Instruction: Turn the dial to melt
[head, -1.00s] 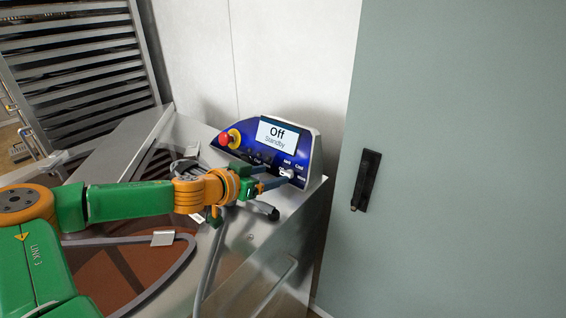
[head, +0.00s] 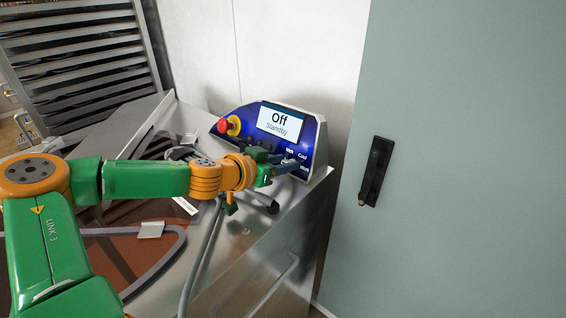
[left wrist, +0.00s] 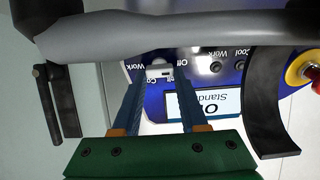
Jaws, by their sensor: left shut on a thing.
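The control panel (head: 232,140) is blue with a screen (head: 280,122) that reads "Off, Standby". The dial (left wrist: 159,70) is small and pale, and in the left wrist view it sits between my fingertips, by labels including "Off", "Work" and a partly covered one. My left gripper (head: 289,163) reaches the lower right of the panel and is shut on the dial; it also shows in the left wrist view (left wrist: 157,84). In the head view the fingers mostly hide the dial, and its pointing direction is unclear. My right gripper is not in view.
A red stop button (head: 223,126) with a yellow collar is on the panel's left. A grey pipe (left wrist: 180,33) crosses the left wrist view close to the fingers. The steel bowl machine (head: 245,250) lies below my arm. A grey-green door (head: 460,150) stands at right.

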